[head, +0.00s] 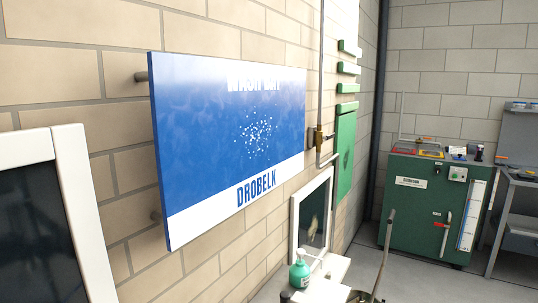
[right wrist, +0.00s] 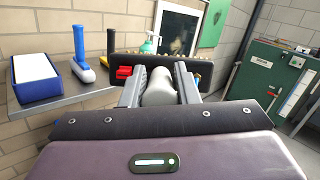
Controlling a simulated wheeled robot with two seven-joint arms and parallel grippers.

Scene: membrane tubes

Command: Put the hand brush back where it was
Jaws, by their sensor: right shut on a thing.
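My right gripper (right wrist: 160,70) is shut on a pale grey, rounded piece that looks like the handle of the hand brush (right wrist: 158,88). Just beyond the fingertips is a wide dark bar with a row of tan tufts along its top, which looks like the brush head; I cannot see clearly how it joins the handle. The brush is not clearly visible in the head view. My left gripper is in neither view.
A grey wall shelf (right wrist: 95,88) holds a blue box (right wrist: 38,90) with a white top, a blue-handled tool (right wrist: 81,50) and a green bottle (right wrist: 150,43). The bottle also shows in the head view (head: 299,272). A green cabinet (head: 425,215) stands at the back right.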

